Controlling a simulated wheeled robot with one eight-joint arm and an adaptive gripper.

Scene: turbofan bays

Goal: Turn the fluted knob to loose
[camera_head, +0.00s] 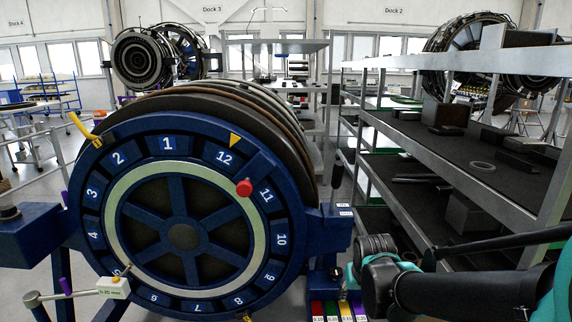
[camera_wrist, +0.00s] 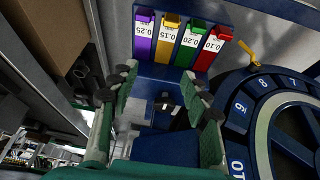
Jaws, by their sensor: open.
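A small dark knob-like part (camera_wrist: 166,101) shows between my fingers in the wrist view, against a dark blue panel. Its fluting and setting are too dark to make out. My gripper (camera_wrist: 160,74) is open, with a green-padded finger on either side of that part. I cannot tell whether either finger touches it. In the head view my arm reaches in from the lower right, to the right of the big blue numbered ring (camera_head: 146,128). My fingers cannot be made out clearly there.
Purple, yellow, green and red labelled tags (camera_wrist: 183,40) hang on the blue panel just beyond my fingertips. The numbered ring stands close by, with a red knob (camera_head: 244,187) and yellow pointer (camera_head: 235,140). A metal shelf rack (camera_head: 452,148) stands right; bare floor shows far left.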

